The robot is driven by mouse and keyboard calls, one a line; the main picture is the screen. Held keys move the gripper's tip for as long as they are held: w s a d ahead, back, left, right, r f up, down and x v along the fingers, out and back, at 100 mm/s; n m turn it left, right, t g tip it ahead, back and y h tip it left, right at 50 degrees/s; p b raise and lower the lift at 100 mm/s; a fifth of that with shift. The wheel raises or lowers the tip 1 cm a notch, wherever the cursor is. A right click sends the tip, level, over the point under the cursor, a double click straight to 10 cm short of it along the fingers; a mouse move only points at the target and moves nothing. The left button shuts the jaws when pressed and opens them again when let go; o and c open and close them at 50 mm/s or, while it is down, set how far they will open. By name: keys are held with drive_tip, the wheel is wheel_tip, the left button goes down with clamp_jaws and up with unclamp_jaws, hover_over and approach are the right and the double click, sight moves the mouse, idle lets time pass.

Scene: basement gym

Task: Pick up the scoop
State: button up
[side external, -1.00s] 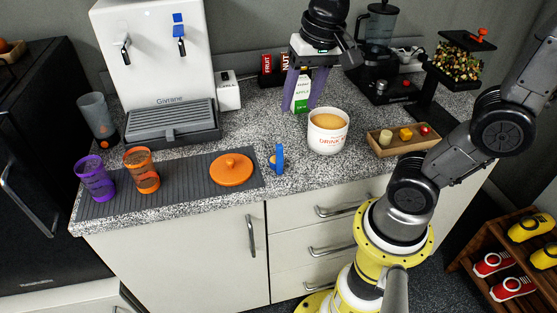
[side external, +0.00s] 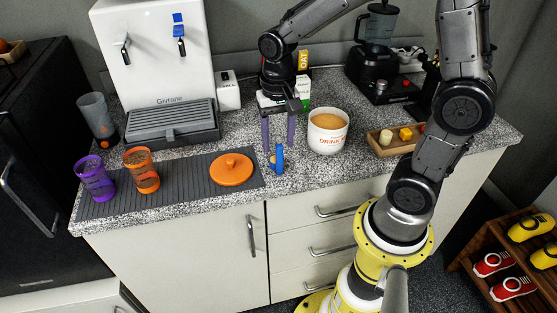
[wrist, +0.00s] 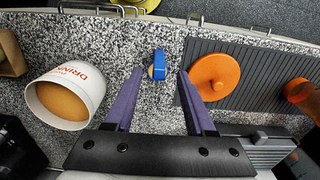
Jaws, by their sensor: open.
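The scoop (side external: 279,160) is a small blue piece with a tan part at its side. It stands on the speckled counter between the white tub and the grey mat. In the wrist view the scoop (wrist: 158,65) appears between and just beyond the tips of my purple fingers. My gripper (side external: 279,147) is open and empty, pointing down over the scoop, with a finger to either side of it in the picture. The wrist view also shows my gripper (wrist: 160,74) wide apart. I cannot tell how far the tips are above the counter.
A white tub (side external: 328,140) of tan powder stands close to the right of my gripper. A ribbed grey mat (side external: 200,184) on the left holds an orange lid (side external: 232,170), an orange cup (side external: 141,170) and a purple cup (side external: 95,179). A wooden tray (side external: 384,149) lies at right.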

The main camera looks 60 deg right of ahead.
sight(278, 155)
drive_tip(key=shift+d+f, duration=0.15)
drive_tip(key=shift+f, duration=2.6)
drive_tip(key=shift+c, duration=0.2)
drive_tip(key=shift+w, duration=0.1)
clamp_jaws()
